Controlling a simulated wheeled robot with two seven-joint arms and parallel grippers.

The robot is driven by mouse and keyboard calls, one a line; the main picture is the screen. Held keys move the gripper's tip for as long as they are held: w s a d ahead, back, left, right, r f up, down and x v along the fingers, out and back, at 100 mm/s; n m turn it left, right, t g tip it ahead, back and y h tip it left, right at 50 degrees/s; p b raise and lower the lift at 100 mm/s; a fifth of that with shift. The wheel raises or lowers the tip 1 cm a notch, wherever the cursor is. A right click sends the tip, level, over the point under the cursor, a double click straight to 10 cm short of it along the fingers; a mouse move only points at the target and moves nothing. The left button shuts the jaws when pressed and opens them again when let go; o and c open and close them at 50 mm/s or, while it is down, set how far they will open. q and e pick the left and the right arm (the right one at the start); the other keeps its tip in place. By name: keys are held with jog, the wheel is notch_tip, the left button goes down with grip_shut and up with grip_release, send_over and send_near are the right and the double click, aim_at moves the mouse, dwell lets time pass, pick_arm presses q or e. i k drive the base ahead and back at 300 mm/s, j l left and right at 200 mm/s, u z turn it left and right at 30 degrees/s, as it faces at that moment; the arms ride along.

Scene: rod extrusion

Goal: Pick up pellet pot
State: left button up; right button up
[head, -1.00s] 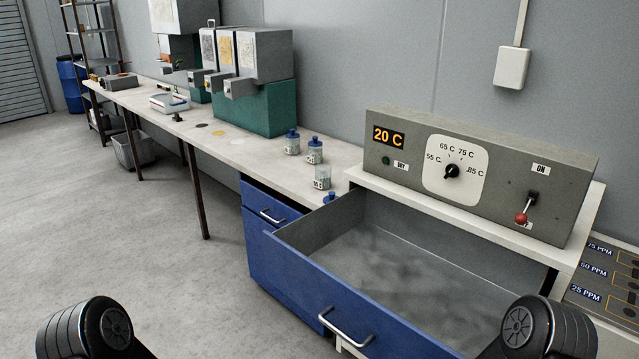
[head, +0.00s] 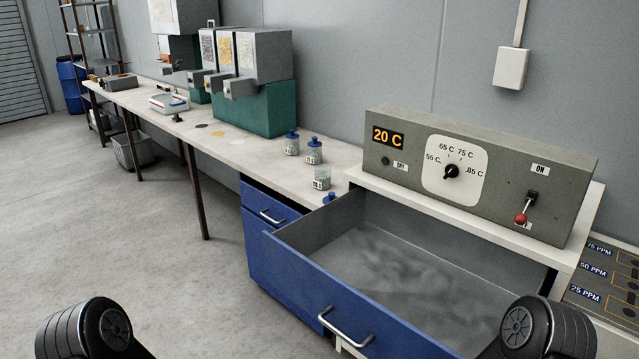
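No label marks a pellet pot, so I cannot tell for certain which vessel it is. An open clear jar (head: 322,178) with a white label stands on the bench near its right end. A blue cap (head: 330,197) lies beside it. Two capped jars with blue lids, one (head: 292,144) farther back and one (head: 314,151) nearer, stand behind it. Dark round parts of my arms show at the lower left and lower right. Both grippers are out of view, and nothing touches the jars.
A wide blue drawer (head: 340,306) stands open and looks empty below the control box (head: 480,175), which reads 20 C. Hoppers on a green base (head: 262,110) stand farther along the bench (head: 225,152). A grey bin (head: 134,151) is under it. The floor at left is clear.

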aim_at(322, 182)
jog(key=k, duration=1.25)
jog(key=z, duration=2.75)
jog(key=k+j, duration=0.2)
jog(key=j, duration=0.6)
jog(key=k+j, duration=0.2)
jog(key=j, duration=0.55)
jog(key=k+j, duration=0.2)
jog(key=j, duration=0.6)
jog(key=k+j, duration=0.2)
jog(key=j, duration=0.6)
jog(key=k+j, duration=0.15)
jog(key=j, duration=0.6)
jog(key=k+j, duration=0.2)
jog(key=j, duration=0.6)
jog(key=k+j, duration=0.2)
jog(key=j, duration=0.6)
jog(key=k+j, duration=0.2)
jog(key=j, duration=0.55)
jog(key=i, duration=0.25)
